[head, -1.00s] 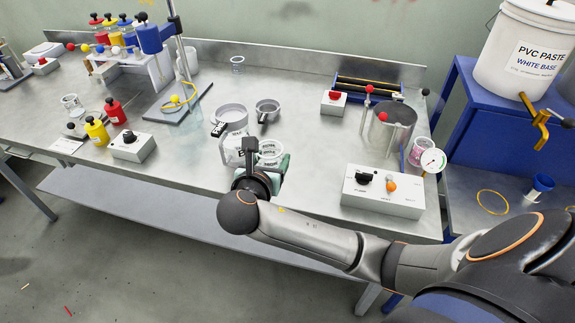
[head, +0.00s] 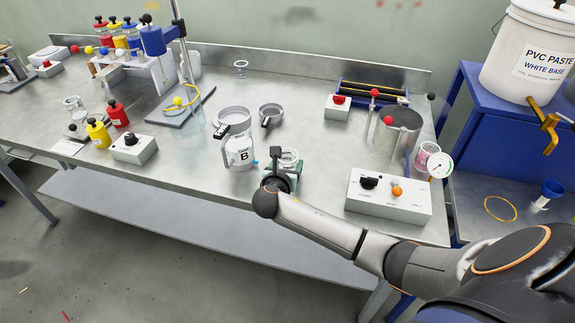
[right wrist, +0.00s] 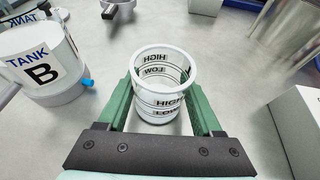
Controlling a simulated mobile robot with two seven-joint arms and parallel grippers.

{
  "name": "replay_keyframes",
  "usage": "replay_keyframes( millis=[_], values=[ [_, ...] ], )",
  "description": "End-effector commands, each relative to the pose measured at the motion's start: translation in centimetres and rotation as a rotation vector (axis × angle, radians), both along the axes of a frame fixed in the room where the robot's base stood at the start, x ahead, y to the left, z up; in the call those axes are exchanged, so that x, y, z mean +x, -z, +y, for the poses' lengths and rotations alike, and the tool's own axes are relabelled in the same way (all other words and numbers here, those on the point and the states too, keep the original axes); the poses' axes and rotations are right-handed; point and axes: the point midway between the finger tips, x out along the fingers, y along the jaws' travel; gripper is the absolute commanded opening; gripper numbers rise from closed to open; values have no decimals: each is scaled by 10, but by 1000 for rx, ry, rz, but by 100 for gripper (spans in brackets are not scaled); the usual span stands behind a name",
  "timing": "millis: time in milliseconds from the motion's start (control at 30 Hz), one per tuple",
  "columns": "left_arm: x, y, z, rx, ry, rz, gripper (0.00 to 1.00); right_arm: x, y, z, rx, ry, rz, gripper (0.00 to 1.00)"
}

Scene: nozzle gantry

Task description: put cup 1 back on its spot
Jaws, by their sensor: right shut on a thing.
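My right gripper (head: 284,172) is shut on a clear cup (head: 289,157) with a white rim, right of the tank marked B (head: 238,150). In the right wrist view, the green fingers of the gripper (right wrist: 160,92) stand on both sides of the cup (right wrist: 158,112), which is upright and has HIGH and LOW marks. I see no number on the cup. I cannot tell whether its base touches the bench or is just above it. No marked spot shows under it. My left gripper is not in view.
The tank (right wrist: 45,65) is close on the left in the wrist view. A control box (head: 388,196) stands to the right, near a metal pot (head: 398,130). Another clear cup (head: 241,68) stands at the back. The bench (head: 315,140) is bare between the held cup and the pot.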

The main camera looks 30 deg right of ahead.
Motion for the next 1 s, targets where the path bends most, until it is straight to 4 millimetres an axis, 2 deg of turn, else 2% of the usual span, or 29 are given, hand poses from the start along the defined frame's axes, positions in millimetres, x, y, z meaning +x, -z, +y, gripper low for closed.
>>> replay_keyframes(
  millis=[367, 400, 600, 633, 1000],
  values=[
    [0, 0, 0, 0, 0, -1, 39, 0, 4, 0, 0, 0, -1, 5],
    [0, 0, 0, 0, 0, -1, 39, 0, 3, 1, 0, 0, -1, 71],
    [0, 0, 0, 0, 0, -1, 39, 0, 3, 1, 1, 0, -1, 94],
    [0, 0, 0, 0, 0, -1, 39, 0, 3, 1, 1, 0, -1, 97],
    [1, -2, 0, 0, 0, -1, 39, -3, -2, 5, 1, -3, -1, 97]
  ],
)
